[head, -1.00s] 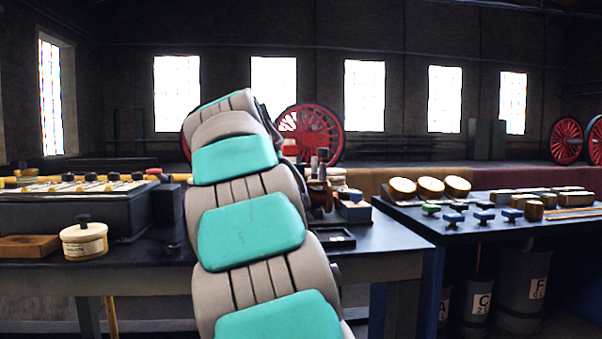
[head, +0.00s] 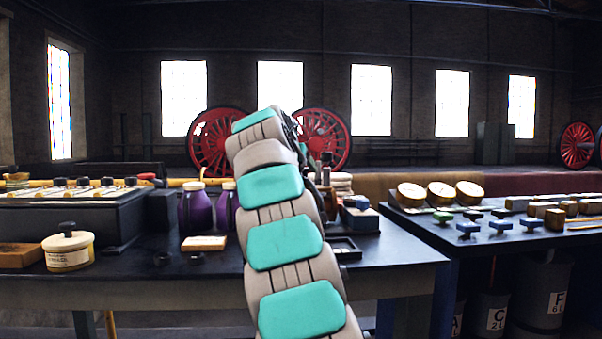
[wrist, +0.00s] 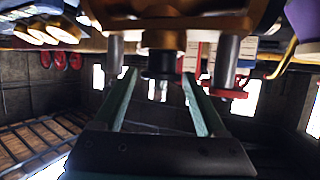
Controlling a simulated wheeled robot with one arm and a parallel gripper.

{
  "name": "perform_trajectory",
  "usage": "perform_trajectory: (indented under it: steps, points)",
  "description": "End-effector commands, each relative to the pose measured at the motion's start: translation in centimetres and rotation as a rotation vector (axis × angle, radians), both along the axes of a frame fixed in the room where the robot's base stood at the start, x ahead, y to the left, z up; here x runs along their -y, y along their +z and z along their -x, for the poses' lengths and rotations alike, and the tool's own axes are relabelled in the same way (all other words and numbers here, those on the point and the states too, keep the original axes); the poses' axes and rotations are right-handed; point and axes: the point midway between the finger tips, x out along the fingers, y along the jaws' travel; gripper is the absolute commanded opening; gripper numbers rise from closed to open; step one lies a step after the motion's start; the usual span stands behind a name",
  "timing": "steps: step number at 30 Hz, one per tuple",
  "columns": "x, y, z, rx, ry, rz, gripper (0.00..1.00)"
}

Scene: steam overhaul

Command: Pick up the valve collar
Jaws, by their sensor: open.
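In the wrist view, which is upside down, the two teal fingers of my gripper (wrist: 159,75) are open. A short dark cylinder (wrist: 162,64) under a bronze fitting (wrist: 163,39) shows between the fingertips; I cannot tell if they touch it. It may be the valve collar, but I cannot be sure. In the head view my arm hides my gripper and much of a bronze-and-grey assembly (head: 328,190) on the bench. Two small dark rings lie on the bench at the left, one ring (head: 162,259) beside another ring (head: 196,258).
Purple bottles (head: 195,210), a small wood-topped block (head: 204,243) and a cream tin (head: 68,249) stand left of my arm. A dark tray (head: 344,249) and blue box (head: 361,217) are right of it. A second table (head: 420,222) holds gauges (head: 441,193) and coloured valve handles.

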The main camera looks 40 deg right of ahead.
Motion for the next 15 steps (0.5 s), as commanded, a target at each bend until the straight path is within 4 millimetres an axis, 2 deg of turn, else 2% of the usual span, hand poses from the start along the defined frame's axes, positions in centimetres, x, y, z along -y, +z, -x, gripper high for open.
perform_trajectory:
  steps: [4, 11, 15]
  points:
    - [1.16, -0.69, -0.92, -0.001, 0.000, -0.002, 0.74]
    - [1.26, -0.69, -0.98, 0.000, 0.001, 0.000, 0.74]
    - [1.25, -0.71, -0.98, 0.000, 0.001, 0.000, 0.60]
